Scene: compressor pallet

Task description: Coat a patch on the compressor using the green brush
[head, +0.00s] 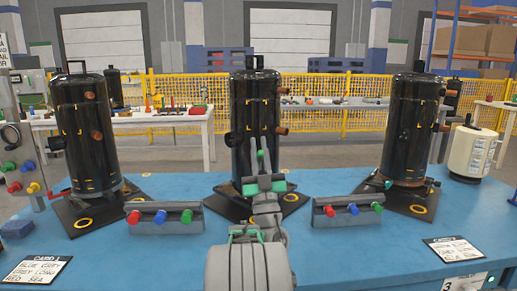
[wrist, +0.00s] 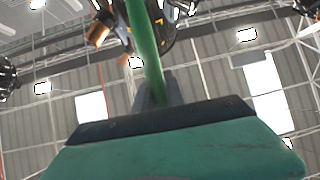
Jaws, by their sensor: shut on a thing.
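Three black compressors stand on dark base plates on the blue table: a left one (head: 85,150), a middle one (head: 252,115) and a right one (head: 408,130). My gripper (head: 263,184) is in front of the lower part of the middle one. It is shut on the green brush (head: 262,160), which points up in front of the black shell. In the wrist view the green handle (wrist: 145,50) rises from the jaws, and the middle compressor (wrist: 172,22) shows behind it. The brush's far end is out of the wrist view. I cannot tell whether it touches the shell.
Grey holders with red, blue and green knobs stand left (head: 165,222) and right (head: 347,215) of my arm. Printed cards lie at the front left (head: 35,270) and front right (head: 452,250). A cream canister (head: 472,152) stands at the right edge. Copper stubs protrude from the compressors.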

